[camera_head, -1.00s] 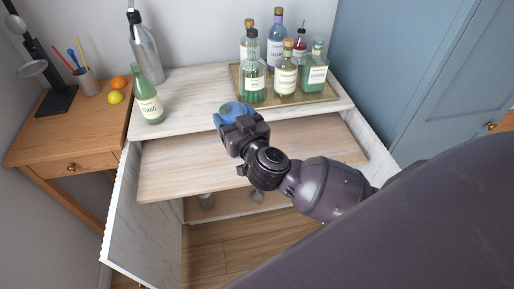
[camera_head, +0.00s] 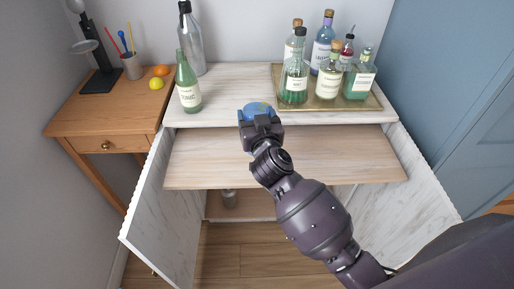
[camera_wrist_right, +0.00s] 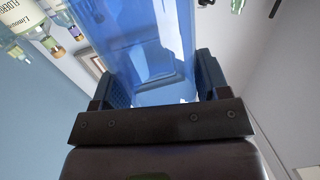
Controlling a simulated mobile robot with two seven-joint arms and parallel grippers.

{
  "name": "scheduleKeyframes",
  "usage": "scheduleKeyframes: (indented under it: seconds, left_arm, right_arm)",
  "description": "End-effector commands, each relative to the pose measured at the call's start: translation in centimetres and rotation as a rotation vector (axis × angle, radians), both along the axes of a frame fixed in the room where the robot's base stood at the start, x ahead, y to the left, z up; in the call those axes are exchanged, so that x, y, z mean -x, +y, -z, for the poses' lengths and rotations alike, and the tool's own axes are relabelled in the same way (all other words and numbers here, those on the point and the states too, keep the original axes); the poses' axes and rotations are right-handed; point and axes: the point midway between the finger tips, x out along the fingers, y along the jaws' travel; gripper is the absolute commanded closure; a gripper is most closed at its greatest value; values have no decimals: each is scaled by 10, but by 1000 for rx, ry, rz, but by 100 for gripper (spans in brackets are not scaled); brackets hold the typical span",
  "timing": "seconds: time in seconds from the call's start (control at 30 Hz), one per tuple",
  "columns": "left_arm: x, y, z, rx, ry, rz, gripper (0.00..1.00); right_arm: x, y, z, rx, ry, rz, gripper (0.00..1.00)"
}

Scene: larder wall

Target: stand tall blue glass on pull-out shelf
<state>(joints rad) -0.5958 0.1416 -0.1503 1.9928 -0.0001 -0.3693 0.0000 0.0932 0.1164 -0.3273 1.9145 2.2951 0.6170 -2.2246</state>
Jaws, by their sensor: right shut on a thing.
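The tall blue glass (camera_head: 257,108) is in my right gripper (camera_head: 262,122), above the pull-out shelf near the cabinet top's front edge. In the right wrist view the clear blue glass (camera_wrist_right: 150,45) fills the middle, between the two dark fingers of the right gripper (camera_wrist_right: 165,88). The pull-out shelf (camera_head: 210,160) is a pale wooden board, drawn out below the marble top, with nothing standing on it that I can see. My arm hides part of its middle. My left gripper is not in view.
The marble top (camera_head: 230,90) carries a tonic bottle (camera_head: 189,92), a silver siphon (camera_head: 192,45) and a brass tray (camera_head: 320,106) with several bottles. Open doors (camera_head: 150,205) flank the shelf. A wooden side table (camera_head: 105,120) with lemon and orange stands left. The shelf's left and right parts are clear.

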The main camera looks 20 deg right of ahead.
Motion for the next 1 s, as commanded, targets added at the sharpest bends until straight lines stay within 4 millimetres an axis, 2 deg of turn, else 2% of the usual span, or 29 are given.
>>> scheduleKeyframes:
  seconds: [0.03,0.1,0.27,0.47,0.7,1.0]
  left_arm:
    - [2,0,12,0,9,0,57]
    - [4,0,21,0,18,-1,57]
    - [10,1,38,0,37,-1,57]
    - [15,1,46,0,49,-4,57]
    - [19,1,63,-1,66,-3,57]
    - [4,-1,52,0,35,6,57]
  right_arm:
    - [0,0,18,-5,6,3,81]
    - [0,1,33,-5,7,2,81]
    - [0,0,57,-5,5,2,81]
    - [0,0,66,-1,-1,0,81]
    - [0,0,98,-3,4,1,81]
    - [0,0,100,0,-2,-1,81]
